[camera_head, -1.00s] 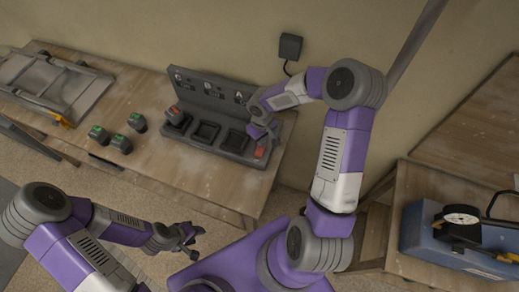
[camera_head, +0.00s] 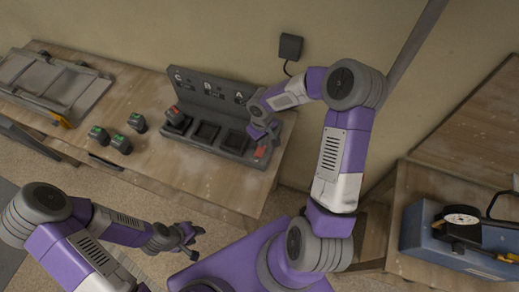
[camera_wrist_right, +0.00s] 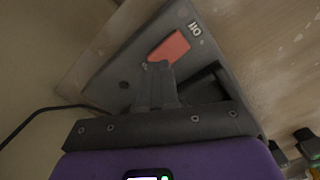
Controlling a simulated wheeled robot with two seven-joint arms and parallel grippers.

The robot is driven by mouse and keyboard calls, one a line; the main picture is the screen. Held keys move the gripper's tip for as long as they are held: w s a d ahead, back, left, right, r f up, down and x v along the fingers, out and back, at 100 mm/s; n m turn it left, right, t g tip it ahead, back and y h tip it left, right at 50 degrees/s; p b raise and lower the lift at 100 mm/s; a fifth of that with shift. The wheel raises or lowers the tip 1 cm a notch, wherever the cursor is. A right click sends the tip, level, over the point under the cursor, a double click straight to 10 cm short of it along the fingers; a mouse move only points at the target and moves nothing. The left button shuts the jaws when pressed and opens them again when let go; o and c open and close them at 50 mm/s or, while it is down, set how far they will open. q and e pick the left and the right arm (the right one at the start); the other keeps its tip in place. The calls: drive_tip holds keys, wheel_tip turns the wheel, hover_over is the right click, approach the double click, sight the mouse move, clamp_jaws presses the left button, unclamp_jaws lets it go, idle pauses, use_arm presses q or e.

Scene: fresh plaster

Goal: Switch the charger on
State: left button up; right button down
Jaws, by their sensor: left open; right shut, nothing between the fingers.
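The charger (camera_head: 226,140) is a dark grey unit on the long workbench, with slots in its base and a raised back panel lettered C, B, A. Its red switch (camera_head: 261,153) sits at the base's right end; it also shows orange-red in the right wrist view (camera_wrist_right: 168,49), beside an I/O mark. My right gripper (camera_wrist_right: 157,66) is shut and empty, its fingertips at the switch's near edge; whether they touch is unclear. It also shows over the charger's right end (camera_head: 268,138). A red-topped battery (camera_head: 176,117) sits in the left slot. My left gripper (camera_head: 193,235) is open and empty, away from the bench.
A grey metal frame (camera_head: 50,85) lies at the bench's far left. A black wall plug (camera_head: 290,46) with a cable is behind. A blue machine (camera_head: 455,245) stands on the right bench.

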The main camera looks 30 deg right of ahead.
drive_tip(key=shift+f+b, duration=1.05)
idle(0.9)
drive_tip(key=shift+r, duration=0.2)
drive_tip(key=shift+r+p, duration=2.45)
drive_tip(key=shift+r, duration=0.95)
drive_tip(key=shift+f, duration=0.1)
